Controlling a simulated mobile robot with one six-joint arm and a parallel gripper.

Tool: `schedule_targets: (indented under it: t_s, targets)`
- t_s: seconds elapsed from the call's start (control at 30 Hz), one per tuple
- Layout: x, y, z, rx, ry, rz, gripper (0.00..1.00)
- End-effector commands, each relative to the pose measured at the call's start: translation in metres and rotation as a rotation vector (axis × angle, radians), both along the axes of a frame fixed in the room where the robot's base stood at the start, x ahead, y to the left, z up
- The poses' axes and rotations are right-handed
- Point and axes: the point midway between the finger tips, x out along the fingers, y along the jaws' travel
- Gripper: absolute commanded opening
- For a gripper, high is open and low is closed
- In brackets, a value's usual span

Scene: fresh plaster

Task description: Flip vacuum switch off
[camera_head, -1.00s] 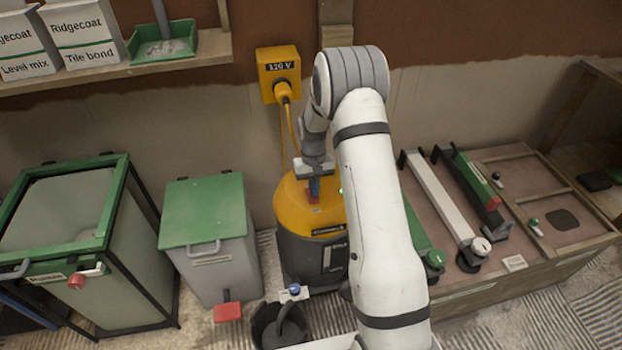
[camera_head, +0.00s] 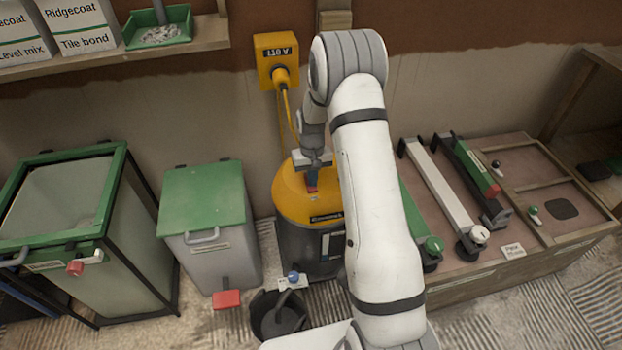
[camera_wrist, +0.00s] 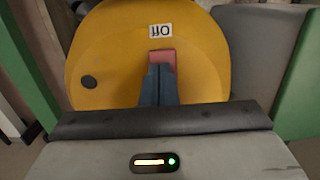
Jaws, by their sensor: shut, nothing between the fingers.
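The vacuum (camera_head: 292,209) has a yellow domed top and a dark grey body, and stands by the wall. Its yellow top (camera_wrist: 110,50) fills the middle of the wrist view. A small red switch (camera_wrist: 162,56) sits on that top, beside a white "Off" label (camera_wrist: 160,31) that reads upside down. My gripper (camera_wrist: 160,68) is shut and empty, its blue-grey fingertips at the switch's near edge. Contact and the switch's position cannot be told; the fingers hide part of it. In the head view my gripper (camera_head: 312,186) points down onto the vacuum's top.
A yellow 120 V wall box (camera_head: 276,60) with a plugged-in cable is behind the vacuum. A grey bin with green lid (camera_head: 202,200) and a green-framed bin (camera_head: 65,200) stand left. A black bucket (camera_head: 265,325) is in front. A workbench (camera_head: 520,250) with tools is right.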

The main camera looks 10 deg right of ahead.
Motion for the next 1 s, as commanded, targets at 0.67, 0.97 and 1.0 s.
schedule_targets:
  t_s: [0.67,0.97,1.0]
  targets:
    - [0.015,-0.003,0.004,0.0,0.0,-0.006,0.0]
    - [0.019,-0.003,0.046,-0.001,-0.003,-0.005,0.0]
    - [0.02,-0.003,0.055,0.0,-0.003,-0.004,0.0]
